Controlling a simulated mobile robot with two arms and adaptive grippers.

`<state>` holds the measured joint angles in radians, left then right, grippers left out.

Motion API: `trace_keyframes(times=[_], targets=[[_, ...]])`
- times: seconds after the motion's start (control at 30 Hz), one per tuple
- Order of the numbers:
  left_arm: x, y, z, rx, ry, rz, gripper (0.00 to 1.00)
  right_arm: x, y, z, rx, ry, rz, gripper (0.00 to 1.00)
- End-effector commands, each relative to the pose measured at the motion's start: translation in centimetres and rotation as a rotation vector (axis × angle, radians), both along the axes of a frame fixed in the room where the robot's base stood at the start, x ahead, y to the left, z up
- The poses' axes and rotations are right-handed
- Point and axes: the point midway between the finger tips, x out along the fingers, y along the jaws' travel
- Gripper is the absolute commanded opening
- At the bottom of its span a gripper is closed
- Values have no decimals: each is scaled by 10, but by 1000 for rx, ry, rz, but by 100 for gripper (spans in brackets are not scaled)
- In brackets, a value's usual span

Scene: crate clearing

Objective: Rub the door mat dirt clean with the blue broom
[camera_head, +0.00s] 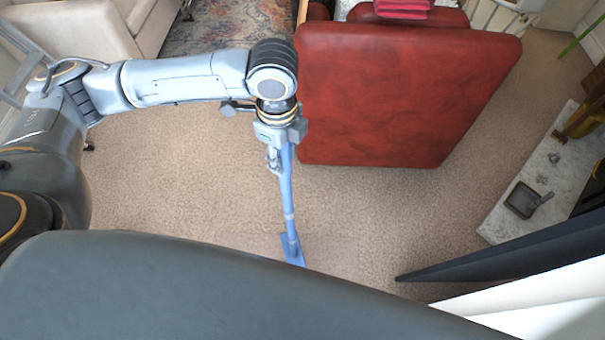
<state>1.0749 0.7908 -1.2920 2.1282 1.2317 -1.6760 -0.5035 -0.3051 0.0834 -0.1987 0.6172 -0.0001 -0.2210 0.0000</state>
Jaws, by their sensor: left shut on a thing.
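The blue broom (287,200) stands nearly upright, its handle running down from my left gripper (279,150). My left gripper is shut on the upper part of the handle. The broom's flat blue head (292,250) is low, over a slightly darker flat patch that looks like the door mat (335,252). I cannot tell whether the head touches the mat. Part of the mat is hidden behind my own grey body at the bottom. No dirt can be made out on the mat at this size. My right gripper is not in view.
A red leather seat (400,90) stands just right of my left gripper. A cream sofa (70,30) and a patterned rug (225,25) are at the upper left. A marble slab (540,185) with a dark dustpan-like tray (522,199) lies at right. Carpet (170,190) is clear at left.

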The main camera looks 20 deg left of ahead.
Motion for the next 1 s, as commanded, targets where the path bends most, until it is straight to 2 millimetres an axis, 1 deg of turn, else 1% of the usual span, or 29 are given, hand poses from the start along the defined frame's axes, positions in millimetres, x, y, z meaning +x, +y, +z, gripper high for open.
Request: trace_keyframes(times=[0.1,0.23,0.7,0.9,1.0], targets=[[2,-6,-8,-2,-1,-220,0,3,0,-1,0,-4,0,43],[3,-11,-17,-1,-1,-469,0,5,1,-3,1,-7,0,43],[5,-30,-50,0,-3,-1362,0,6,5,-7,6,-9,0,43],[5,-36,-62,1,-3,-1673,0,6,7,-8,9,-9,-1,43],[4,-39,-65,1,-3,-1777,0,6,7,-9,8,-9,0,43]])
